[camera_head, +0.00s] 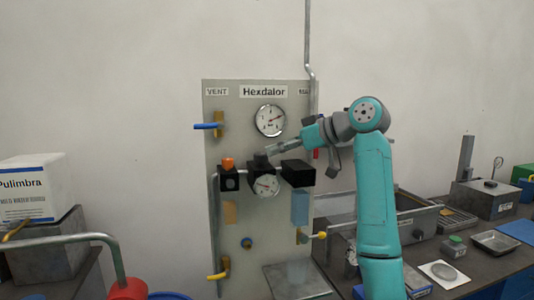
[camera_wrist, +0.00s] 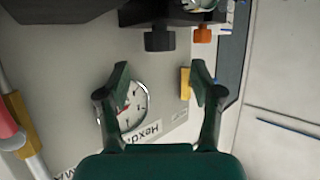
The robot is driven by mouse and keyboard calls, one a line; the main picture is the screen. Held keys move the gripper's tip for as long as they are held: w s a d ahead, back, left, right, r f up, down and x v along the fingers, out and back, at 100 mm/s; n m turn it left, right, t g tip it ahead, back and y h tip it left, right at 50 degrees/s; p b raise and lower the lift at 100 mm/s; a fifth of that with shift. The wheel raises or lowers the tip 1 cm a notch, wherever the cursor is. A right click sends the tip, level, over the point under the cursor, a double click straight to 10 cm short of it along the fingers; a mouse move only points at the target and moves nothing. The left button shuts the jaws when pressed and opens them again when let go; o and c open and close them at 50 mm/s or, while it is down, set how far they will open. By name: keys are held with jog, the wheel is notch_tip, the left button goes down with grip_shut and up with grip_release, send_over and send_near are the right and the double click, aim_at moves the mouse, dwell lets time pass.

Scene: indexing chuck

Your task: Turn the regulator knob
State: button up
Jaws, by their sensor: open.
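The grey panel (camera_head: 225,120) labelled Hexdalor stands against the wall. A black knob (camera_wrist: 159,40) projects from the dark regulator body; in the head view the black knob (camera_head: 261,157) is partly covered by my gripper. An orange knob (camera_head: 228,162) sits to its left, and this orange knob also shows in the wrist view (camera_wrist: 203,34). My gripper (camera_wrist: 158,72) is open and empty. In the wrist view the black knob lies beyond the fingertips, roughly in line with the gap between them. In the head view my gripper (camera_head: 272,153) reaches in from the right; contact cannot be told.
An upper gauge (camera_head: 270,120) and a lower gauge (camera_head: 265,185) are on the panel. A black block (camera_head: 298,173) juts out right of the knob. A blue-handled valve (camera_head: 208,126) is at upper left. A bench with a metal tray (camera_head: 497,241) is at right.

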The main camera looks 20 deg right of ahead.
jog(key=v, duration=0.5)
jog(key=shift+r, duration=0.1)
jog(key=shift+d, duration=0.1)
